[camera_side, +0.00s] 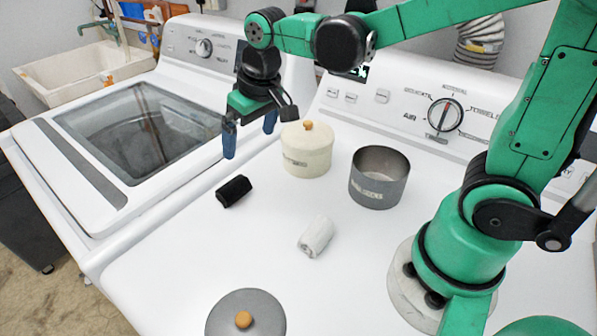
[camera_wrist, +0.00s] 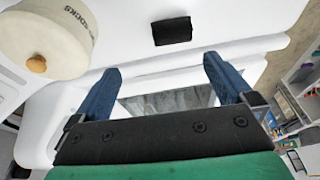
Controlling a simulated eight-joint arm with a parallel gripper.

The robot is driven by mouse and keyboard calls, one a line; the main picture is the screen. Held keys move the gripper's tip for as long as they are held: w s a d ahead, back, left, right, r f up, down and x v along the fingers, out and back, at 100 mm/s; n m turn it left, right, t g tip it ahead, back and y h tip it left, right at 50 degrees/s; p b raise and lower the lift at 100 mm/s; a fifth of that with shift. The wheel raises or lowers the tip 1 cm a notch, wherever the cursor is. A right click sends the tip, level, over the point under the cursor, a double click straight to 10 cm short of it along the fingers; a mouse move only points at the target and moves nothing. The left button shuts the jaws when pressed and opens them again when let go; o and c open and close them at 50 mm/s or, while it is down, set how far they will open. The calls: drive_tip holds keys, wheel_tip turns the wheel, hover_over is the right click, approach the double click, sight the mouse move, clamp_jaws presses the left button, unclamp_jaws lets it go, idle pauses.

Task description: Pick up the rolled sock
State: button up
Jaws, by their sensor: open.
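A black rolled sock (camera_side: 233,191) lies on the white dryer top near its left edge. It also shows in the wrist view (camera_wrist: 172,31), beyond the fingertips. A white rolled sock (camera_side: 316,236) lies nearer the camera, in front of the grey canister; it is not in the wrist view. My gripper (camera_side: 250,138) is open with nothing between its blue fingers. It hangs above and behind the black sock, to the left of the cream canister. The two fingers also show in the wrist view (camera_wrist: 162,66), apart.
A lidded cream canister (camera_side: 307,152) with an orange knob stands beside an open, labelled grey canister (camera_side: 379,178). A grey lid (camera_side: 262,318) lies at the front. A control panel (camera_side: 408,100) rises behind. A washer (camera_side: 140,130) stands left. The surface around both socks is clear.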

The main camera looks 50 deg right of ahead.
sight(230, 181)
drive_tip(key=w+f+g, duration=0.1)
drive_tip(key=f, duration=0.1)
drive_tip(key=w+a+f+g, duration=0.1)
drive_tip(key=w+f, duration=0.1)
drive_tip(key=w+a+f+g, duration=0.1)
drive_tip(key=f, duration=0.1)
drive_tip(key=shift+w+f, duration=0.25)
drive_tip(key=shift+w, duration=0.15)
drive_tip(key=shift+f, duration=3)
drive_tip(key=c, duration=1)
drive_tip(key=shift+c, duration=0.2)
drive_tip(key=shift+r, duration=0.15)
